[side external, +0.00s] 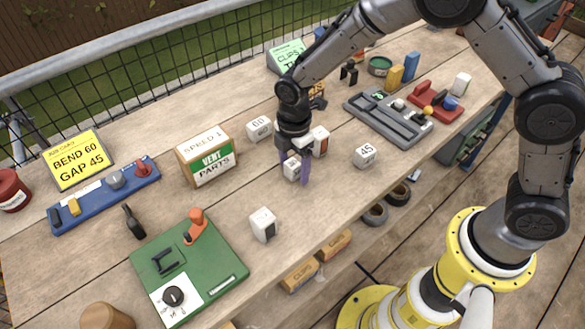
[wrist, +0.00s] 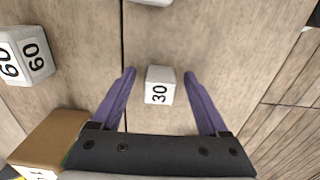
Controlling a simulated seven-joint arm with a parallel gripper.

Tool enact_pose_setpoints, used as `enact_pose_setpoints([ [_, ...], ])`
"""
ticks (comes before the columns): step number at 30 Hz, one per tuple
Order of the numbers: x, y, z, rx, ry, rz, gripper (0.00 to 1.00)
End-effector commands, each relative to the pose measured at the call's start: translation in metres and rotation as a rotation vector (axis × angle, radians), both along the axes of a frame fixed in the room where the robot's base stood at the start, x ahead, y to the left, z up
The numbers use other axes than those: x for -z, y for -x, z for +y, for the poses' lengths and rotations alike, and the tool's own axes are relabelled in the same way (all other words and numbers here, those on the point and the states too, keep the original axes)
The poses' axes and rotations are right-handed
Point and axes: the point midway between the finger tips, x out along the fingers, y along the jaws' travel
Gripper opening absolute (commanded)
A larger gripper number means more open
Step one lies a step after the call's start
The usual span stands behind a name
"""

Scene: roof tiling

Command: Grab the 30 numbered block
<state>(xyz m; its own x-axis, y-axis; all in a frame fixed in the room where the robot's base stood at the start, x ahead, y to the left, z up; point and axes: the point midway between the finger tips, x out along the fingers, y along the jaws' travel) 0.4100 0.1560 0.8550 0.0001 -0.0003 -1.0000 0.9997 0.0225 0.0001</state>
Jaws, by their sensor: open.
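The white block numbered 30 (wrist: 160,85) lies on the wooden bench in the wrist view, between my two purple fingers. In the side external view the 30 block (side external: 292,168) is partly hidden by my gripper (side external: 297,170). My gripper (wrist: 160,85) is open, with one finger on each side of the block and a visible gap on both sides. I cannot tell whether the fingertips are down at the block's height.
A 60 block (wrist: 27,55) sits left of it in the wrist view, near a cardboard parts box (wrist: 50,143). In the side external view a 45 block (side external: 365,156), a white block (side external: 263,224), a green board (side external: 190,268) and a grey tray (side external: 390,118) lie around.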

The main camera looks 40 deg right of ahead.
Motion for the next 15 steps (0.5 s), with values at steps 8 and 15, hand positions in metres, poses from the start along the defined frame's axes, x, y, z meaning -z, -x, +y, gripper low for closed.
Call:
enact_pose_setpoints([
  [8,-0.0005,-0.0001,0.0,0.0,0.0,0.0,0.52],
  [15,-0.0007,-0.0001,0.0,0.0,0.0,0.0,0.09],
])
